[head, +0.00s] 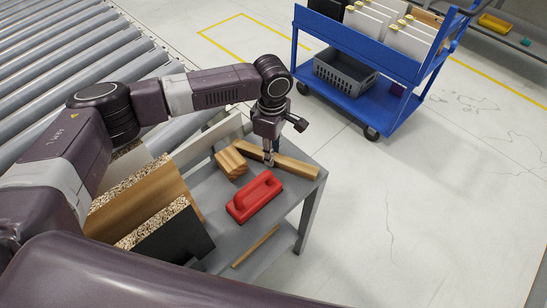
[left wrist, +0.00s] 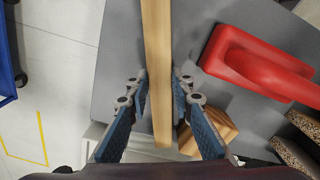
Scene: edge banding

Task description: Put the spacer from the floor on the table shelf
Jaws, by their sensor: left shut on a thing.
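My left gripper (head: 268,158) is over the far part of the grey table (head: 222,196). It is shut on a long light wooden bar, which I take to be the spacer (head: 298,167). In the left wrist view the spacer (left wrist: 157,40) runs lengthwise between the two blue-padded fingers (left wrist: 159,92). I cannot tell whether the spacer touches the tabletop. A thin wooden strip (head: 256,247) lies on the table's lower shelf (head: 275,250). My right gripper is not in view.
A red float-like block (head: 254,196) and wood blocks (head: 231,163) are on the tabletop. Chipboard and dark panels (head: 172,240) stand at the left, before a roller conveyor (head: 50,60). A blue cart (head: 370,105) with a grey crate (head: 345,72) stands behind. Floor at right is clear.

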